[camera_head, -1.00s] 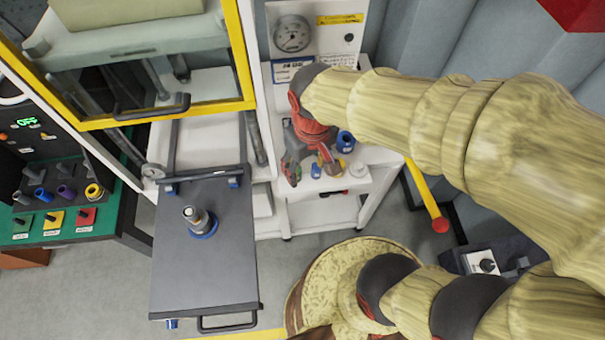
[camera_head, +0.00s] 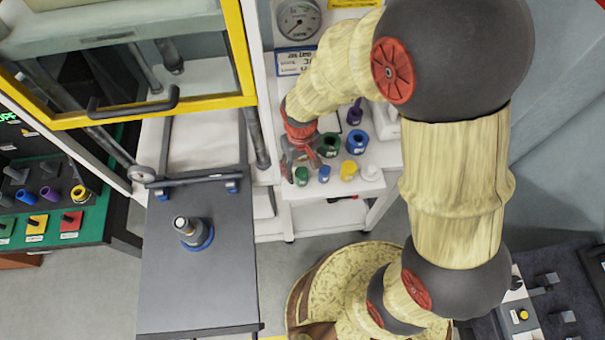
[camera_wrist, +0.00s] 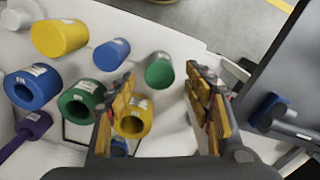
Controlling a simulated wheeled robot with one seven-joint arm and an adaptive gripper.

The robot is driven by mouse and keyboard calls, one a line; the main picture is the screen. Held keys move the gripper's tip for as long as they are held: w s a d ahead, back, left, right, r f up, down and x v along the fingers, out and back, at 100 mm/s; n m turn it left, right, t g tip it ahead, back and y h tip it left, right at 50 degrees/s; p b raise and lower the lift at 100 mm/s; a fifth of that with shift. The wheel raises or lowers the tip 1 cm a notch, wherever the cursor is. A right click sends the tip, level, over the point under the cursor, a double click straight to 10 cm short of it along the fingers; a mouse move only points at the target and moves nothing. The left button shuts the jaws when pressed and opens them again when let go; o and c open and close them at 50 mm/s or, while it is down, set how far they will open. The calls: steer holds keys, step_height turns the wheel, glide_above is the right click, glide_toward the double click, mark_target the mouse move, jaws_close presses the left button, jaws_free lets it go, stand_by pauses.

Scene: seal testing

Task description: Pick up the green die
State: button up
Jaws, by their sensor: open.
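Two green pieces are in view. A green ring with a hole, which looks like the die, is on the white shelf in the head view (camera_head: 330,146) and left of my fingers in the wrist view (camera_wrist: 80,99). A smaller solid green cylinder (camera_head: 302,177) stands nearer the shelf's front edge. In the wrist view this cylinder (camera_wrist: 159,71) appears between and beyond my fingertips. My gripper (camera_head: 299,166) is open and empty, over the shelf's left part. Its spread fingers also show in the wrist view (camera_wrist: 160,83).
Blue ring (camera_head: 356,141), purple piece (camera_head: 354,112), yellow cylinder (camera_head: 348,171) and small blue cylinder (camera_head: 324,174) crowd the shelf (camera_head: 370,192). A yellow ring (camera_wrist: 134,119) is close beside my left finger. A dark drawer table (camera_head: 190,290) stands left.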

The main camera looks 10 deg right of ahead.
mark_target(301, 172)
step_height(301, 172, down, 5)
steer(key=shift+s+r+b, duration=0.1)
steer(key=shift+r+b, duration=0.05)
steer(key=shift+b, duration=0.3)
steer(key=shift+c, duration=0.3)
jaws_close()
stand_by(0.4)
